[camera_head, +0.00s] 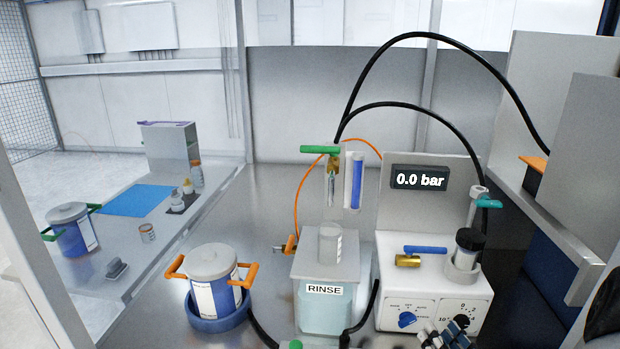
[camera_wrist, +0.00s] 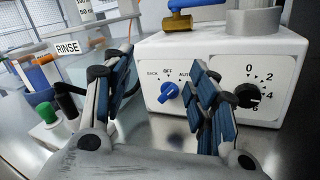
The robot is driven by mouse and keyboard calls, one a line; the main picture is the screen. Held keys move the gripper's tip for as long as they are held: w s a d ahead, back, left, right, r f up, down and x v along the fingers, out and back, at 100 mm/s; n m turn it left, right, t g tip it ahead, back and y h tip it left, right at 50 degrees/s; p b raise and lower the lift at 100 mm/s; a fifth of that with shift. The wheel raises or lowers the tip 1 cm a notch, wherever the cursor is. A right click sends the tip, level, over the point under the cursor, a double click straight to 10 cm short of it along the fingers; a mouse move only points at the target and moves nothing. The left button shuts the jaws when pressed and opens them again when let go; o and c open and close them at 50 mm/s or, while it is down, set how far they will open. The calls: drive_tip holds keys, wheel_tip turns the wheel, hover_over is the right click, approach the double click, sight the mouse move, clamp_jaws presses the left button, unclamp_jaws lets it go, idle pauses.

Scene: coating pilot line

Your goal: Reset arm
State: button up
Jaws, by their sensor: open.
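My gripper (camera_wrist: 163,90) is open and empty in the wrist view, its two blue-padded fingers spread before the white control box (camera_wrist: 222,58). The box's blue selector knob (camera_wrist: 169,92) shows between the fingers, and its black dial (camera_wrist: 246,95) shows just right of the right finger. In the head view only my gripper's fingertips (camera_head: 446,336) show at the bottom edge, in front of the control box (camera_head: 388,301). The rest of my arm is mostly out of the picture.
A pressure display (camera_head: 419,178) reads 0.0 bar. Left of the box stands the RINSE tank (camera_head: 325,306) with a clear cup (camera_head: 330,243) on top. Black hoses (camera_head: 430,36) arch overhead. A grey panel (camera_head: 584,170) stands at right.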

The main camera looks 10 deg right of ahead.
drive_tip(key=a+r+n+g+y, duration=0.4)
drive_tip(key=a+r+n+y, duration=0.35)
drive_tip(key=a, duration=0.45)
drive_tip(key=s+a+r+n+g+y, duration=0.2)
drive_tip(key=s+a+n+g, duration=0.25)
drive_tip(key=a+n, duration=0.2)
drive_tip(key=s+a+r+n+g+y, duration=0.1)
drive_tip(key=s+a+r+n+g, duration=0.15)
drive_tip(key=a+n+g, duration=0.4)
drive_tip(key=s+f+n+g+h, duration=0.1)
drive_tip(key=s+n+g+h, duration=0.1)
drive_tip(key=s+n+h, duration=0.8)
drive_tip(key=s+n, duration=0.4)
drive_tip(key=shift+s, duration=0.2)
drive_tip(key=d+r+n+t+h, duration=0.2)
drive_tip(key=d, duration=0.1)
drive_tip(key=w+d+r+n+t+h, duration=0.1)
drive_tip(key=n, duration=0.1)
drive_tip(key=shift+d+r+h, duration=0.25)
drive_tip(key=shift+d+r, duration=0.1)
drive_tip(key=shift+d, duration=0.05)
drive_tip(key=shift+c, duration=0.2)
